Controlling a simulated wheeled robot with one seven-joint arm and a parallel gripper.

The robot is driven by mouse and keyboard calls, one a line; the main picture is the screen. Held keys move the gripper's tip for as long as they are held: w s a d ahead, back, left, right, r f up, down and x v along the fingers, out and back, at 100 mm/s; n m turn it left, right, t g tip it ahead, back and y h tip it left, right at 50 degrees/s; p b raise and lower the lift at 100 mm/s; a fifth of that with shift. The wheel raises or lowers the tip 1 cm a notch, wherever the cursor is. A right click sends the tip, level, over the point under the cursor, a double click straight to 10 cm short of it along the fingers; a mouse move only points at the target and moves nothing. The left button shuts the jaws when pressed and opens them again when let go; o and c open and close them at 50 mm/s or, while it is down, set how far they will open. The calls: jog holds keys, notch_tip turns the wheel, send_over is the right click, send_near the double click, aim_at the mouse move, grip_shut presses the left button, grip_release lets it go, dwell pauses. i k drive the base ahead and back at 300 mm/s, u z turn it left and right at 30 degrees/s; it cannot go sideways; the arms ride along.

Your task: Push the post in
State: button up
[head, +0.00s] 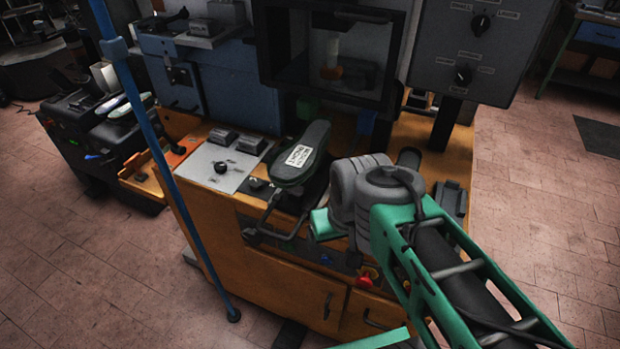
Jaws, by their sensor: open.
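A dark, shoe-shaped form (302,150) with a white label stands in front of the press opening, apparently on a dark support partly hidden below it. I cannot make out a separate post clearly; this support may be it. The press opening (338,62) is behind it and holds a light cylinder with an orange part. My gripper (256,221) appears dark, left of my green wrist piece, below and in front of the shoe-shaped form. Its jaws look open and empty. I cannot tell whether it touches the support.
The orange machine cabinet (250,249) has a grey control panel (220,165) on top at left. A blue pole (166,170) stands in front of the left side. A grey box with knobs (468,50) is at upper right. The tiled floor at right is clear.

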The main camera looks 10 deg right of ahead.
aim_at(300, 200)
jog(key=k, duration=1.25)
jog(key=u, duration=0.5)
jog(key=i, duration=0.75)
jog(key=u, duration=0.95)
jog(key=i, duration=0.35)
jog(key=u, duration=0.15)
